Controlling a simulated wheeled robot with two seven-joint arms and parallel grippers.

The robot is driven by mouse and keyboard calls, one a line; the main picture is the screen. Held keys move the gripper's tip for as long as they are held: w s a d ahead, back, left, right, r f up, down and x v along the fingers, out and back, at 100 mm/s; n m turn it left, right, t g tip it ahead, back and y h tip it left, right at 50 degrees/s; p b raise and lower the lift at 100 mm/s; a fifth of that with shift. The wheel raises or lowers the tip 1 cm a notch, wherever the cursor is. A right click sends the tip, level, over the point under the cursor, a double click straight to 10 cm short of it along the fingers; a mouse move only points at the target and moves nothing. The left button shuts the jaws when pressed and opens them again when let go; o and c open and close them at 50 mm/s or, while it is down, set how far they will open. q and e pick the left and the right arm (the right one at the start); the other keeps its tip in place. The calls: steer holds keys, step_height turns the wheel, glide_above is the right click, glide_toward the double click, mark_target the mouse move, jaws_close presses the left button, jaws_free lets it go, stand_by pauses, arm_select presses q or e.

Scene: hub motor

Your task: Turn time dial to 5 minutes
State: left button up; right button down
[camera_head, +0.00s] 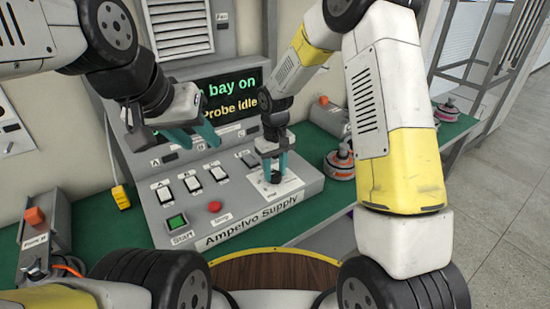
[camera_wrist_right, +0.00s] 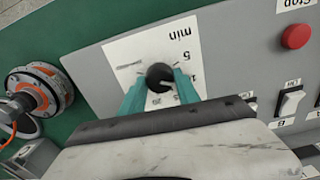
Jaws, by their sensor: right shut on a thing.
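The time dial is a small black knob (camera_wrist_right: 159,76) on a white label plate marked "min", with a 5 and a 20 readable in the right wrist view. A light pointer mark on the knob seems to face the lower right of that view; its exact setting is unclear. My right gripper (camera_wrist_right: 161,88) is shut on the knob, one teal finger on each side. In the head view the right gripper (camera_head: 275,172) points down at the dial plate (camera_head: 290,188) on the console's right end. My left gripper (camera_head: 196,143) is open and empty above the console's left part.
The grey console (camera_head: 250,217) carries several white switches, a green start button (camera_head: 177,221) and a red stop button (camera_head: 214,207). A screen (camera_head: 235,88) behind reads "bay on" and "Probe idle". An orange-ringed part (camera_head: 340,163) stands right of the console on the green bench.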

mark_target(275, 174)
steer(key=n, duration=0.4)
steer(key=shift+n, duration=2.9)
steer(key=c, duration=0.9)
jaws_free()
steer(key=shift+r, duration=3.9)
steer(key=shift+r, duration=0.1)
